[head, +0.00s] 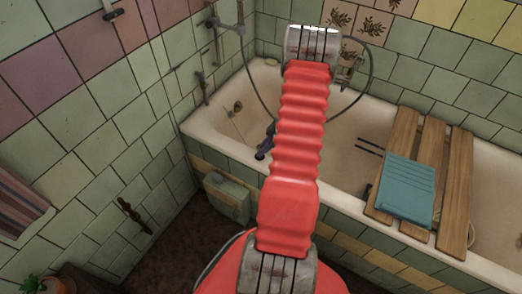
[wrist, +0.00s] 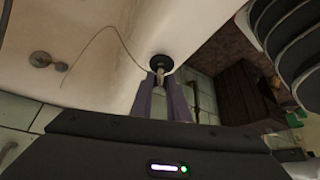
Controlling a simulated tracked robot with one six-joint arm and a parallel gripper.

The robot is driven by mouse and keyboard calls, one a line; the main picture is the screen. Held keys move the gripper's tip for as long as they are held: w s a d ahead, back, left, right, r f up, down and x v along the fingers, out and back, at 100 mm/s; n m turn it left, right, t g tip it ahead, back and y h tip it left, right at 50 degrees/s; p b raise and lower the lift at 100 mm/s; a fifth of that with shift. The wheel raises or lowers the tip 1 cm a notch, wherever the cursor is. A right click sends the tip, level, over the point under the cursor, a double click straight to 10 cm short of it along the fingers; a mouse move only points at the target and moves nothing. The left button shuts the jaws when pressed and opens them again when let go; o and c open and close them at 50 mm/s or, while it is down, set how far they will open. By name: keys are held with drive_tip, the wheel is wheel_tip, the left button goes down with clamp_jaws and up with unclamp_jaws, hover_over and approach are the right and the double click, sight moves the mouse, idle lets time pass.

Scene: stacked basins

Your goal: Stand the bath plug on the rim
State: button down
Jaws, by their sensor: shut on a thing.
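In the wrist view the bath plug (wrist: 160,62) is a small dark disc with a pale stem. My gripper (wrist: 160,76) is shut on that stem, with the disc beyond the fingertips. A thin chain (wrist: 112,37) curves from the plug towards the metal fitting in the basin. The plug appears over or beside the tub's rim (wrist: 210,36); whether it touches cannot be told. In the head view a small dark shape (head: 262,153) by the near rim may be the plug; my red arm hides most of the gripper there.
The bathtub (head: 188,130) runs along the tiled wall. A wooden rack (head: 457,190) bridges its right part, with a teal folded item (head: 408,190) on it. A shower hose (head: 250,85) hangs at the back. The near rim left of my arm looks mostly clear.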

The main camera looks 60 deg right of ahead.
drive_tip(key=shift+f, duration=0.35)
drive_tip(key=shift+f, duration=0.15)
drive_tip(key=c, duration=1.7)
unclamp_jaws()
drive_tip(key=v, duration=1.2)
drive_tip(key=shift+s, duration=0.1)
